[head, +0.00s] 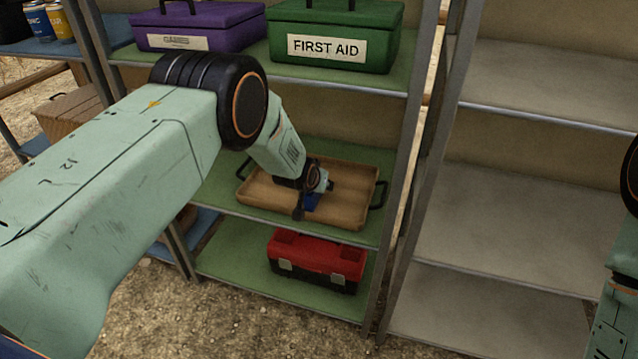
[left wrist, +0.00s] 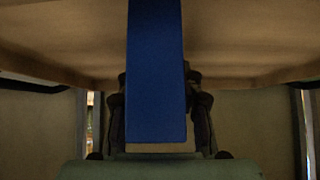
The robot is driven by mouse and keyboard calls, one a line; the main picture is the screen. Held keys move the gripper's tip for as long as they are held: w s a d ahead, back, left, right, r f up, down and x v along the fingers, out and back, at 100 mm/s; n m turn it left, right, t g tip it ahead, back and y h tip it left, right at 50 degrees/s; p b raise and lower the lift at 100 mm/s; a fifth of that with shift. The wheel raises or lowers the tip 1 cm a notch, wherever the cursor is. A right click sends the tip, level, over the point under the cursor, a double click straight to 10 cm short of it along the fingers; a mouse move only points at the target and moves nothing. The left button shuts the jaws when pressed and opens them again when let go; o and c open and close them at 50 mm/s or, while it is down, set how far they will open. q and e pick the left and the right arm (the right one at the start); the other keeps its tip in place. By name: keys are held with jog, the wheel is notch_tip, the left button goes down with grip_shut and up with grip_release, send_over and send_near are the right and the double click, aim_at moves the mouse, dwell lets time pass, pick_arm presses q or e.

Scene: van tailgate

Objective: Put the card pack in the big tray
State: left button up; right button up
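The card pack is a blue block (head: 312,203) low over the big tray, partly hidden by my left gripper (head: 311,195). In the left wrist view the card pack (left wrist: 155,70) fills the middle, with a dark finger on each side of it. My left gripper is shut on it. The big tray (head: 261,201) is a wooden tray with dark handles on the green middle shelf. I cannot tell whether the pack touches the tray floor. My right arm shows at the right edge of the head view, but its gripper is out of frame.
A red toolbox (head: 316,262) sits on the shelf below the tray. A green first aid box (head: 336,35) and a purple case (head: 198,27) stand on the shelf above. A metal shelf post (head: 400,170) stands right of the tray. The grey shelves (head: 520,210) at right are empty.

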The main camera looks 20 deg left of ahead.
aim_at(308, 195)
pick_arm(q)
jog(key=shift+r, duration=0.2)
jog(key=shift+s+r, duration=0.2)
jog(key=shift+r, duration=0.05)
jog(key=p+v, duration=0.5)
jog(key=v, duration=0.5)
jog(key=shift+r, duration=0.1)
jog(key=shift+s+r+p, duration=0.35)
jog(key=shift+s+p, duration=0.1)
jog(key=shift+s, duration=0.1)
